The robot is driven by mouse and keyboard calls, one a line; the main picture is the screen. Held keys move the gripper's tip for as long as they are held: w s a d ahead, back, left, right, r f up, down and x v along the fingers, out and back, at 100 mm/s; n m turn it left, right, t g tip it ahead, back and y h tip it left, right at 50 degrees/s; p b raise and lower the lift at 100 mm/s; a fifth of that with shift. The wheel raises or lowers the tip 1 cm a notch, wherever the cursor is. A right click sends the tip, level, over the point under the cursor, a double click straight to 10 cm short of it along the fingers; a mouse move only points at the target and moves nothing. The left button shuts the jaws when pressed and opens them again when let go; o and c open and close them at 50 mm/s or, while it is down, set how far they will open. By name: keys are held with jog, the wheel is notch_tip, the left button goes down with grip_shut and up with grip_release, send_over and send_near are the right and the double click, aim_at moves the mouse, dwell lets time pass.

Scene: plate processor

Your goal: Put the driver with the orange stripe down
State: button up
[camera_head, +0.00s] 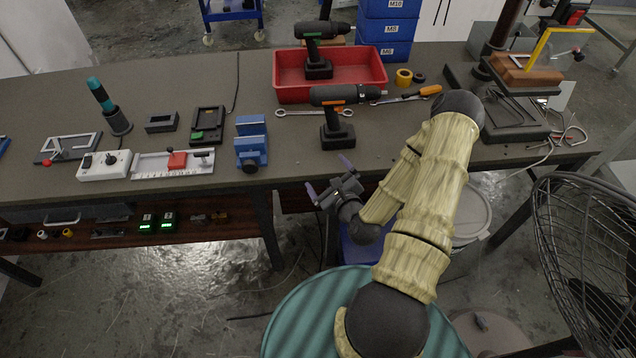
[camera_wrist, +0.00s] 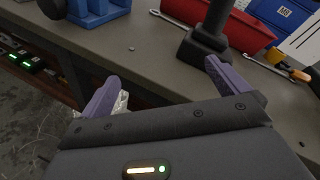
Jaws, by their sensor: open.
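The driver with the orange stripe (camera_head: 336,118) is dark and stands upright on its base on the workbench (camera_head: 385,150), near the front edge and in front of the red tray. Its nose points right. My gripper (camera_head: 328,176) is open and empty, just off the bench's front edge and apart from the driver. In the wrist view, the driver's handle and base (camera_wrist: 208,42) show beyond the right finger; its top is out of frame. The two purple fingers of my gripper (camera_wrist: 160,76) are spread wide with nothing between them. A second driver (camera_head: 320,50), with green marks, stands at the red tray.
The red tray (camera_head: 285,82) lies behind the driver, with wrenches and an orange-handled screwdriver (camera_head: 410,95) beside it. A blue vise (camera_head: 251,148) stands to the left at the edge. Bare bench lies between vise and driver. A fan (camera_head: 590,240) stands at right.

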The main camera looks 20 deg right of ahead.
jog(key=s+a+r+n+g, duration=0.4)
jog(key=s+r+n+g, duration=0.2)
jog(key=n, duration=0.9)
jog(key=s+a+r+n+g, duration=0.5)
jog(key=s+r+n+g, duration=0.2)
jog(key=r+n, duration=0.4)
jog(key=n, duration=0.3)
jog(key=shift+a+n, duration=0.25)
jog(key=shift+n, duration=0.15)
